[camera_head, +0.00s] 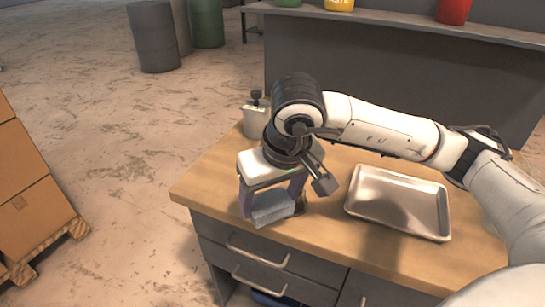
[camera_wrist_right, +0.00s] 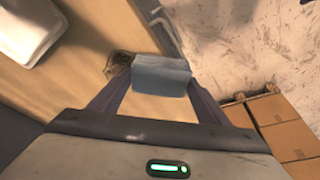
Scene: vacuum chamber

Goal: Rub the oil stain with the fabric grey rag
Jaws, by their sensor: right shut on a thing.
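The grey fabric rag (camera_head: 272,211) is a folded block between the fingers of my right gripper (camera_head: 272,204), near the front left part of the wooden worktop. In the right wrist view, the rag (camera_wrist_right: 161,76) sits between the two fingertips of the right gripper (camera_wrist_right: 160,88). The oil stain (camera_wrist_right: 119,64) is a dark brown patch on the wood, just left of the rag and partly hidden by it. In the head view the stain (camera_head: 301,207) shows only as a small dark spot right of the rag. I cannot tell whether the rag touches the worktop. My left gripper is not in view.
A metal tray (camera_head: 398,202) lies on the worktop (camera_head: 375,244) to the right. A whitish container with a black top (camera_head: 256,119) stands at the back left corner, behind my right arm. Cardboard boxes (camera_head: 28,190) stand on a pallet at left. Drums (camera_head: 154,36) stand behind.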

